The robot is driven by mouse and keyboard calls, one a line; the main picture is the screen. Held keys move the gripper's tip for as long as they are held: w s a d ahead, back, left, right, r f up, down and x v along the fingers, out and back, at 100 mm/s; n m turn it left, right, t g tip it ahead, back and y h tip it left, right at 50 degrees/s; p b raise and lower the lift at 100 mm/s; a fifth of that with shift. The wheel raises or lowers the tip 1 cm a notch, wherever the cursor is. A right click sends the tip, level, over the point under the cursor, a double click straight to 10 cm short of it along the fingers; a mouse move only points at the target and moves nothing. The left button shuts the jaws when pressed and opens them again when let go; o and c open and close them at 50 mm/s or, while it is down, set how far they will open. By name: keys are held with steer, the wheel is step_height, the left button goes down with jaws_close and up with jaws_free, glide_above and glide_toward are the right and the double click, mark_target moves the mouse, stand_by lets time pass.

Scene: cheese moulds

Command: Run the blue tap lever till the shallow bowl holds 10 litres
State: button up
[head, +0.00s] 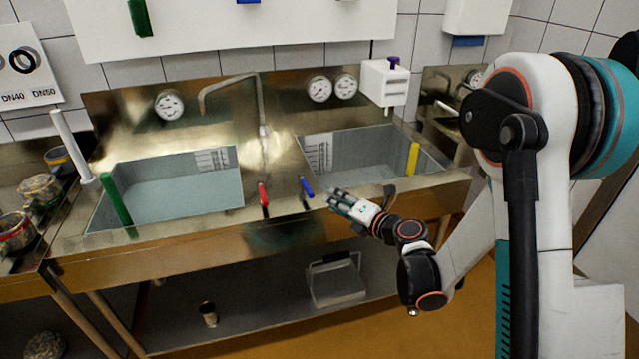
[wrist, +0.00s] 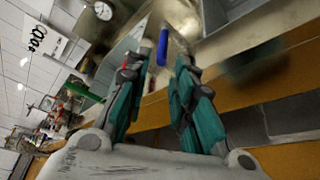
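The blue tap lever (head: 307,187) is on the front of the sink bench, right of the red lever (head: 263,197). My gripper (head: 332,199) is just right of the blue lever. In the wrist view the gripper (wrist: 164,68) is open, with the blue lever (wrist: 162,48) showing between and beyond its fingertips; I cannot tell whether they touch. The swan-neck spout (head: 232,82) points over the left bowl (head: 242,190), which has a short scale (head: 212,159) and grey-blue water or floor. The right bowl (head: 372,131) has a taller scale (head: 318,153). Litre readings are too small to read.
A green rod (head: 117,205) stands at the left bowl and a yellow one (head: 413,158) at the right bowl. Dials (head: 169,105) sit on the backsplash. Cheese moulds (head: 40,190) stand at far left. A lower shelf (head: 250,296) holds a crate (head: 336,281) and a cup (head: 208,314).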

mark_target(308, 187)
steer(key=b+x, duration=0.1)
steer(key=x, duration=0.3)
steer(key=b+x, duration=0.1)
steer(key=x, duration=0.4)
steer(key=f+b+x, duration=0.1)
steer(key=x, duration=0.4)
steer(key=shift+s, duration=0.1)
jaws_close()
